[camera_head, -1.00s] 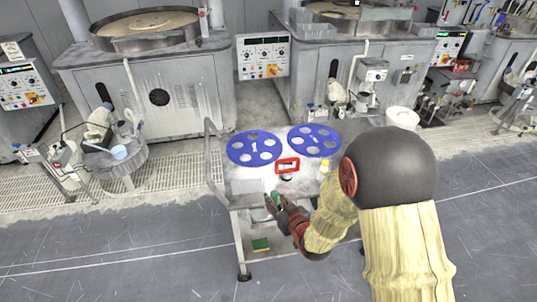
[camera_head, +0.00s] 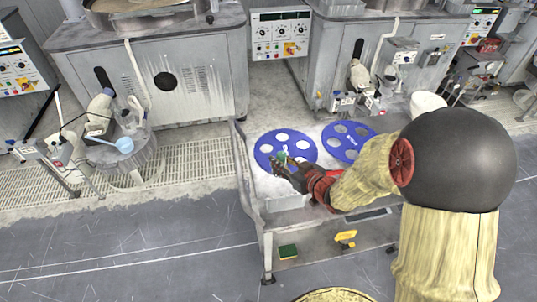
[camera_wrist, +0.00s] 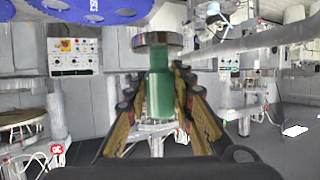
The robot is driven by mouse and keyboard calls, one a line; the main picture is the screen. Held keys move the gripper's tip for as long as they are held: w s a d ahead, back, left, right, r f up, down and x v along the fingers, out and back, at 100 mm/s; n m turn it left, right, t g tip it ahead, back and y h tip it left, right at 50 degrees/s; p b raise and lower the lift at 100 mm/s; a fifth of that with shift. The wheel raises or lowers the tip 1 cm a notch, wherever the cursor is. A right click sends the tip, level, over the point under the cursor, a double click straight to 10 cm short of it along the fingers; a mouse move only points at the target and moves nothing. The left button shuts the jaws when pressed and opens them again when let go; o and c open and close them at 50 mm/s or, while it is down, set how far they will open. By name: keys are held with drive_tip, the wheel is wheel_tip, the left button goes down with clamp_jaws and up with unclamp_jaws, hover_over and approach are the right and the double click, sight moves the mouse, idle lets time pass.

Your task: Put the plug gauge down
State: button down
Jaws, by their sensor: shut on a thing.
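My gripper (camera_head: 281,164) is shut on the plug gauge (camera_wrist: 160,85), which has a green body and a wide metal end. In the wrist view the two fingers stand on either side of the green body, with the metal end beyond them. In the head view the plug gauge (camera_head: 283,157) is a small green spot at the fingertips, over the near part of the left blue disc (camera_head: 297,139) on the cart. The height of the gauge above the cart top is hard to tell. My forearm hides part of the cart top.
A second blue disc (camera_head: 350,129) lies to the right on the cart (camera_head: 252,185), whose raised rail stands at its left. A green and yellow sponge (camera_head: 288,251) and a yellow object (camera_head: 345,238) sit lower at the front. Polishing machines (camera_head: 150,80) stand behind.

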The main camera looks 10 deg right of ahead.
drive_tip(key=shift+w+d+f+b, duration=0.35)
drive_tip(key=shift+w+f+b, duration=0.5)
drive_tip(key=shift+w+f, duration=1.4)
drive_tip(key=shift+w+d+f+b, duration=0.4)
drive_tip(key=shift+w+f+b, duration=0.5)
drive_tip(key=shift+w+f, duration=1.35)
drive_tip(key=shift+w+d+f+b, duration=0.35)
drive_tip(key=shift+w+f+b, duration=0.5)
drive_tip(key=shift+w+f, duration=1.4)
drive_tip(key=shift+w+r, duration=0.3)
drive_tip(key=shift+r, duration=0.05)
drive_tip(key=shift+f, duration=0.25)
drive_tip(key=c, duration=2)
unclamp_jaws()
drive_tip(key=shift+f, duration=0.15)
drive_tip(key=o, duration=0.4)
drive_tip(key=shift+c, duration=0.2)
drive_tip(key=shift+o, duration=0.5)
